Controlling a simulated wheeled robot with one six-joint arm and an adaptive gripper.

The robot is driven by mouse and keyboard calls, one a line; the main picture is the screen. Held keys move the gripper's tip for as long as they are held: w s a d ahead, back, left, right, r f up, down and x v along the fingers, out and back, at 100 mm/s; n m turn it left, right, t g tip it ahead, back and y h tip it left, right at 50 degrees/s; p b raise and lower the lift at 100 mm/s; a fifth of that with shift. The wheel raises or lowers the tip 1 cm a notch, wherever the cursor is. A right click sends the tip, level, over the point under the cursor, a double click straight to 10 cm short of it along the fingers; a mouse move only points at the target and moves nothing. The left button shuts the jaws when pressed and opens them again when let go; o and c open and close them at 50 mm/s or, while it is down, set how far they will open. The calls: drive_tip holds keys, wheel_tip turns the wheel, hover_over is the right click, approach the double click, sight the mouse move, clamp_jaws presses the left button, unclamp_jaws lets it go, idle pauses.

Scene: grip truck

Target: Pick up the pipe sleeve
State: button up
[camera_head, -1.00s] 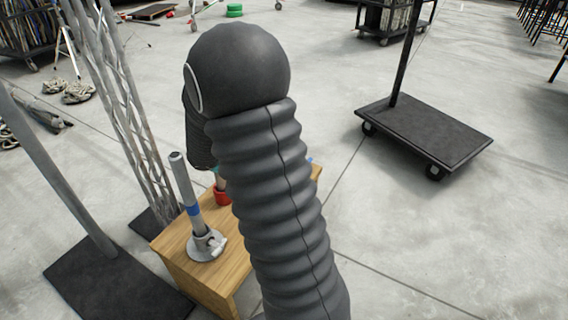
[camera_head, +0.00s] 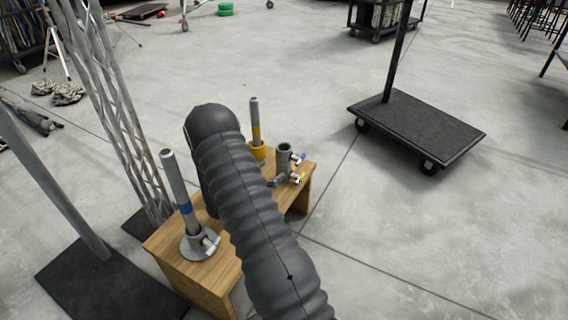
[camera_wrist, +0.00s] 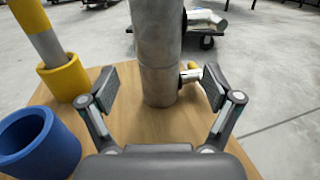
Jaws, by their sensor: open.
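The grey metal cylinder with side handles, which I take for the pipe sleeve (camera_head: 284,163), stands upright on the wooden table (camera_head: 222,262). Its handles have blue and yellow ends in the head view. In the wrist view the pipe sleeve (camera_wrist: 160,80) rises ahead of my gripper (camera_wrist: 158,86), roughly midway between the two fingers. The fingers are spread, with a gap showing on each side of it. My gripper is hidden behind my arm in the head view. The sleeve's top is cut off in the wrist view.
A yellow cup (camera_wrist: 66,79) holding a grey and yellow pipe (camera_wrist: 38,28) stands left of the sleeve. A blue cup (camera_wrist: 38,142) is nearer, at left. A blue-banded pipe (camera_head: 179,183) stands in a round flanged base (camera_head: 200,247). A black cart (camera_head: 420,130) is on the floor.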

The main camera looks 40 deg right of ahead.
sight(278, 165)
drive_tip(key=d, duration=0.4)
drive_tip(key=w+d, duration=0.1)
drive_tip(key=d, duration=0.1)
drive_tip(key=shift+w+d+f, duration=0.1)
drive_tip(key=shift+d, duration=0.15)
clamp_jaws()
